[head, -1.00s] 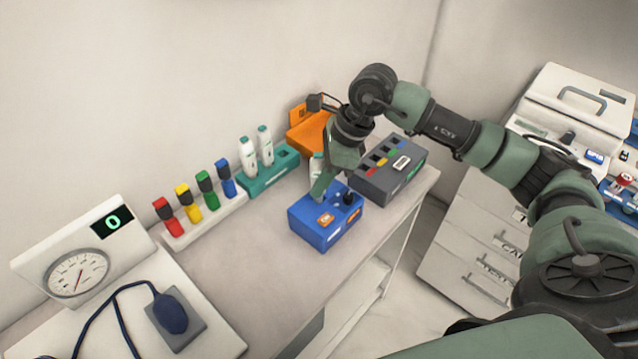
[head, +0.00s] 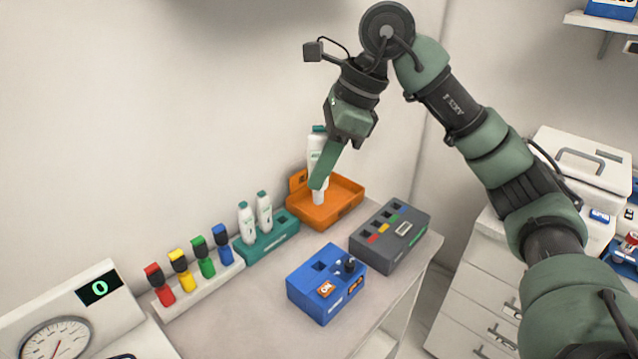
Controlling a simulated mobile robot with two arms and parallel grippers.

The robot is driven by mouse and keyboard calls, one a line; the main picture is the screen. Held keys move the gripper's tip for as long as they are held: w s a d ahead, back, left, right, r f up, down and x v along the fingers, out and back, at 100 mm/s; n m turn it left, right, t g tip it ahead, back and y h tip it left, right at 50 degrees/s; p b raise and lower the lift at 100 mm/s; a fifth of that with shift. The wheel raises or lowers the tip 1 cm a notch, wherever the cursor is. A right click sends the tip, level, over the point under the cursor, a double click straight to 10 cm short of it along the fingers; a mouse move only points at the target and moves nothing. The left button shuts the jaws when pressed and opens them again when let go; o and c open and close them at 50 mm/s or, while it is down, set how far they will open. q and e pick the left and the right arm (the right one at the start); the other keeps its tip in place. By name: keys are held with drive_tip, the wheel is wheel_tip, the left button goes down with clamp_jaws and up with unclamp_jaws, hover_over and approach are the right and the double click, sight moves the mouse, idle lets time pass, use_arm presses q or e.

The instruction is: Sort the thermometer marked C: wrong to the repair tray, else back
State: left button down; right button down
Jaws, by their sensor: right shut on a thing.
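My right gripper (head: 320,178) is shut on a white thermometer (head: 317,148) with a teal top. It holds it upright in front of the orange tray (head: 345,200), and I cannot tell whether it is over the tray. The gripper's finger covers part of it, and its letter is too small to read. Two similar white thermometers (head: 247,222) stand in the teal rack (head: 272,240), which shows an empty slot at its right. The blue box (head: 318,299) with an orange ON button has an open square hole on top. My left gripper is not in view.
A dark grey box (head: 388,250) with coloured slots stands right of the blue box. Red, yellow, green and blue plugs (head: 204,257) stand in a white strip at left. A dial gauge (head: 60,338) with a display reading 0 is at the lower left.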

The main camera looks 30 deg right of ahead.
sight(319, 141)
drive_tip(key=shift+r+p, duration=1.95)
drive_tip(key=shift+r, duration=0.55)
drive_tip(key=shift+f, duration=0.1)
